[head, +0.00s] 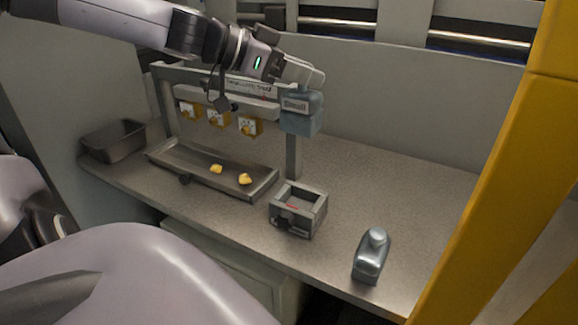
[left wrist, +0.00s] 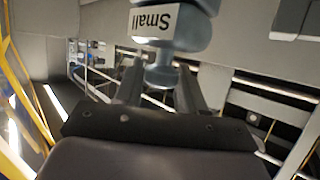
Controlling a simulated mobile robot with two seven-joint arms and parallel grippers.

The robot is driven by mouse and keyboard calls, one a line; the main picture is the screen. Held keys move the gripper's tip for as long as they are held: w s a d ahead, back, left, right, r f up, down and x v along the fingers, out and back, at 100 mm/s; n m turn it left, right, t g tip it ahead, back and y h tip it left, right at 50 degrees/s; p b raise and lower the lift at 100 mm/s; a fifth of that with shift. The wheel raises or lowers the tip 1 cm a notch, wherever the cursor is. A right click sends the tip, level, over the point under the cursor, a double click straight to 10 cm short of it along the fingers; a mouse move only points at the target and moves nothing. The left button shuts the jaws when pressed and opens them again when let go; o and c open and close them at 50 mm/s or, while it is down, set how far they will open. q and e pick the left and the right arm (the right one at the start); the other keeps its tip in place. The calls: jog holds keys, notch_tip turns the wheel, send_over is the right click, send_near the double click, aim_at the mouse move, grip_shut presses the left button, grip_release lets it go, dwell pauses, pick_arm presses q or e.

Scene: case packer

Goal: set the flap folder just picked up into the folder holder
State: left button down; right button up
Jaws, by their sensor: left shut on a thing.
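The flap folder (head: 302,118), a blue-grey block with a white "Small" label, hangs from my left gripper (head: 305,80) high above the counter in the head view. In the left wrist view, the two fingers are shut on the knob of the folder (left wrist: 172,40), whose label reads upside down. The folder holder appears to be the grey open-topped box (head: 317,212) on the counter, below the folder and apart from it. A red mark shows inside it. My right gripper is not in view.
Behind stands a rack (head: 164,105) with several yellow-and-white units (head: 250,126). A metal tray (head: 165,157) holds two yellow pieces (head: 245,179). A dark bin (head: 115,143) is at left. Another blue-grey knobbed piece (head: 370,258) stands at the front right. The counter (head: 400,190) is clear at right.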

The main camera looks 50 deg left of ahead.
pick_arm(q)
notch_tip(320, 180, down, 19)
jog(key=b, duration=0.3)
jog(key=shift+f, duration=0.15)
jog(key=shift+f, duration=0.1)
jog(key=c, duration=0.7)
grip_release()
jog(key=shift+f, duration=0.1)
jog(key=shift+o, duration=0.2)
jog(key=b+v, duration=0.2)
jog(key=v, duration=1)
jog(key=shift+r, duration=0.25)
